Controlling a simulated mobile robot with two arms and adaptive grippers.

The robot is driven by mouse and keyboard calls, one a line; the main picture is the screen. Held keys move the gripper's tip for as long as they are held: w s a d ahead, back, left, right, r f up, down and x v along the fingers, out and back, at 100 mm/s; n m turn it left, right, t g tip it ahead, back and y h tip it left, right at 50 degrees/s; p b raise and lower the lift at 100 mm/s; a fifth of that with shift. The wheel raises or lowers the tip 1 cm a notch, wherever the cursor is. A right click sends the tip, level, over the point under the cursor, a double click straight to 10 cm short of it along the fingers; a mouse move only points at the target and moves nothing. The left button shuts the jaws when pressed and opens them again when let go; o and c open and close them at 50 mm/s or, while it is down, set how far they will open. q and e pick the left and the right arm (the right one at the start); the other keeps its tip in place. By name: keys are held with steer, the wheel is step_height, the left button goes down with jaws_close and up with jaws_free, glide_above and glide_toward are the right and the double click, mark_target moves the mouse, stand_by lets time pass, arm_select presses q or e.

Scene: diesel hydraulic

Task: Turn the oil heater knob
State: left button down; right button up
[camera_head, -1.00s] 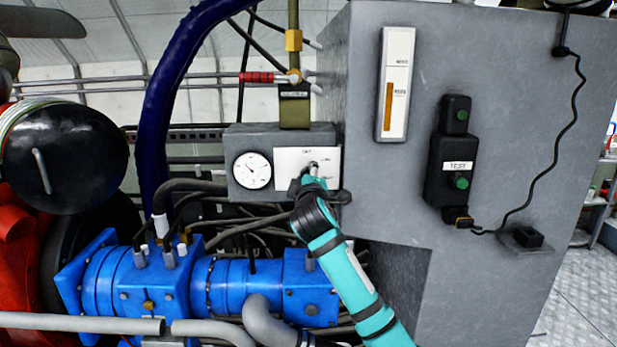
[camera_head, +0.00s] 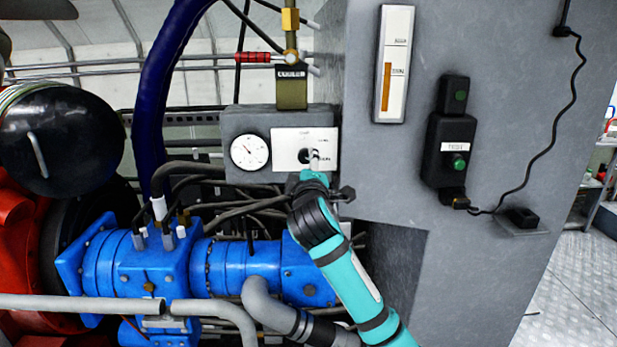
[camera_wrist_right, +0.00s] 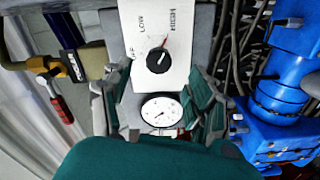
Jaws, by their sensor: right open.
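The black heater knob (camera_head: 305,156) sits on a white panel (camera_head: 287,140) of a grey box. In the right wrist view, the knob (camera_wrist_right: 158,60) has a red pointer mark at its upper right, and the panel carries printed labels including LOW. My right gripper (camera_head: 315,160) is in front of the panel, just right of the knob in the head view. In the right wrist view, my right gripper (camera_wrist_right: 157,82) has its fingers spread on both sides, with the knob seen between and beyond them. Contact is not visible. My left gripper is not in view.
A round white gauge (camera_head: 249,152) is left of the panel. Blue pump housings (camera_head: 230,268) and hoses lie below. A large grey cabinet (camera_head: 400,180) with a black test switch box (camera_head: 450,150) and cable stands to the right.

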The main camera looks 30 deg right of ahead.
steer(key=v, duration=0.5)
stand_by(0.4)
steer(key=w+a+f+g+y, duration=0.1)
steer(key=w+f+g+y, duration=0.15)
steer(key=f, duration=1.15)
steer(key=w+a+f+g+y, duration=0.1)
steer(key=w+f, duration=0.2)
steer(key=f, duration=1.1)
steer(key=s+a+f+g+y, duration=0.15)
steer(key=s+f, duration=0.35)
steer(key=f, duration=0.6)
steer(key=s+a+f+m+g+y, duration=0.15)
steer(key=s+f, duration=0.45)
steer(key=f, duration=0.6)
steer(key=s+a+f+n+g+y, duration=0.15)
steer(key=s+f, duration=0.35)
steer(key=f, duration=0.6)
steer(key=s+a+f+m+g, duration=0.1)
steer(key=s+a+f+g, duration=0.1)
steer(key=s+f, duration=0.5)
steer(key=s+a+f+m+g+b, duration=0.1)
steer(key=s+f, duration=0.5)
steer(key=s, duration=1.4)
steer(key=s+a+f+m+g+y, duration=0.1)
steer(key=s+a+f+m+g, duration=0.2)
steer(key=s+f, duration=0.4)
steer(key=s, duration=0.6)
steer(key=shift+s+a+f, duration=0.2)
steer(key=shift+a+f, duration=0.1)
steer(key=shift+a, duration=0.1)
